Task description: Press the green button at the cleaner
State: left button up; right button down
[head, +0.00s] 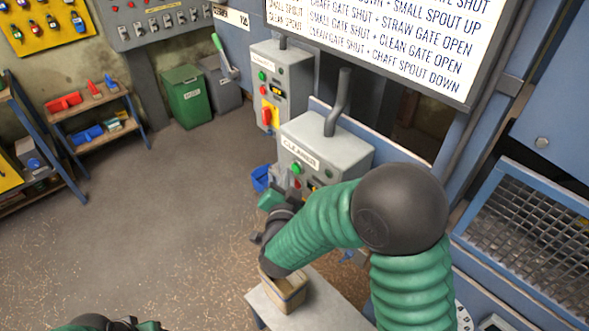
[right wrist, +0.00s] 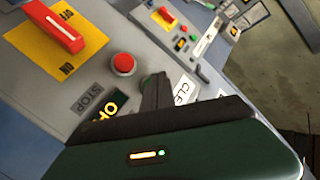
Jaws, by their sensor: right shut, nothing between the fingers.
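The grey cleaner box (head: 340,150), labelled CLEANER, stands right of centre in the head view. Its green button (head: 295,168) shows on the front face below the label. My right gripper (head: 282,181) is just left of and below that button, close to the box front. In the right wrist view its shut, empty fingers (right wrist: 155,95) point at the panel, between the red stop button (right wrist: 123,64) and the label (right wrist: 184,89). The green button is not clearly seen there; contact cannot be told. Part of my left arm shows at the bottom left; its jaws are unclear.
A second control box (head: 288,70) with a yellow and red switch stands behind the cleaner. A blue container (head: 262,178) is beside the gripper. A small wooden box (head: 285,292) sits on a grey stand below my forearm. The floor at left is open.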

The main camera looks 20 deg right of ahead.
jog(key=shift+w+d, duration=0.15)
jog(key=shift+d, duration=0.35)
dwell(0.4)
jog(key=shift+s+a, duration=0.3)
jog(key=shift+a, duration=0.5)
jog(key=a, duration=0.1)
jog(key=s+a, duration=0.1)
jog(key=a, duration=0.3)
jog(key=shift+s+b, duration=0.35)
jog(key=shift+d, duration=0.1)
dwell(0.5)
